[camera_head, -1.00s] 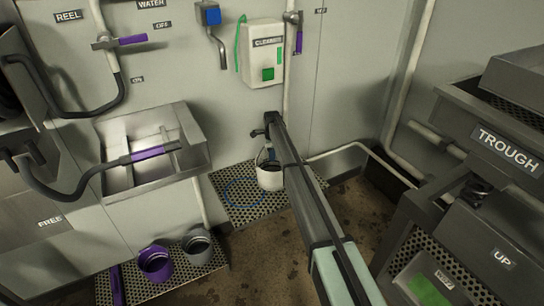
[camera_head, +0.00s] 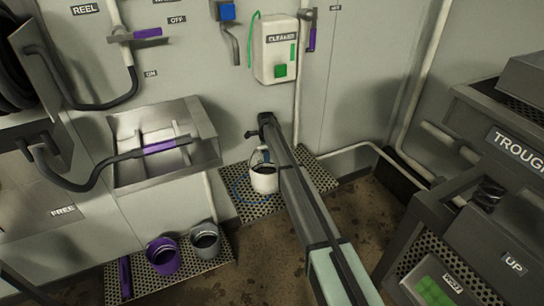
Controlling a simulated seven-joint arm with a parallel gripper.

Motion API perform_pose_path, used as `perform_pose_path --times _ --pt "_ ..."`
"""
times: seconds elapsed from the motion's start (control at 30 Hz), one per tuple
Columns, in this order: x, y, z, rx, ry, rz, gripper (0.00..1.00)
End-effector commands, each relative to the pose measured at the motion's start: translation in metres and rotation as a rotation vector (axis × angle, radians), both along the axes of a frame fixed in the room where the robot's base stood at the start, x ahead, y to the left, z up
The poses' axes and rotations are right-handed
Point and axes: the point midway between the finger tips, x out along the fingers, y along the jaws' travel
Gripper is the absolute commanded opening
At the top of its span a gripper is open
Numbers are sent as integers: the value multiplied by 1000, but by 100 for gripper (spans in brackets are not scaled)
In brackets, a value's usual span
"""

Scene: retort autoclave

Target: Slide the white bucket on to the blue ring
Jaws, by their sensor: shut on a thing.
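The white bucket (camera_head: 264,181) stands upright on the perforated floor grate below the cleaner dispenser, its dark opening facing up. The blue ring (camera_head: 236,192) is marked on the same grate. Its left arc shows to the left of the bucket, and the bucket covers its right part, so the bucket overlaps the ring but sits toward its right side. My gripper (camera_head: 265,152) is at the bucket's raised handle, above the rim, and is shut on it. The fingers are small and partly hidden by my arm.
A purple bucket (camera_head: 163,256) and a grey bucket (camera_head: 205,241) stand on another grate at lower left. A steel sink (camera_head: 165,178) is on the wall above them. The cleaner dispenser (camera_head: 275,53) hangs behind. The trough unit (camera_head: 495,160) fills the right side.

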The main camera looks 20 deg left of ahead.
Motion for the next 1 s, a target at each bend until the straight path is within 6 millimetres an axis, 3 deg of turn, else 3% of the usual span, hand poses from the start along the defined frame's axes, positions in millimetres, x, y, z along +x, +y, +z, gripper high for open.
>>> perform_pose_path --times 0.6,1.0 --pt "-40 40 0 0 0 0 0" --pt "-48 48 0 0 0 -1 0"
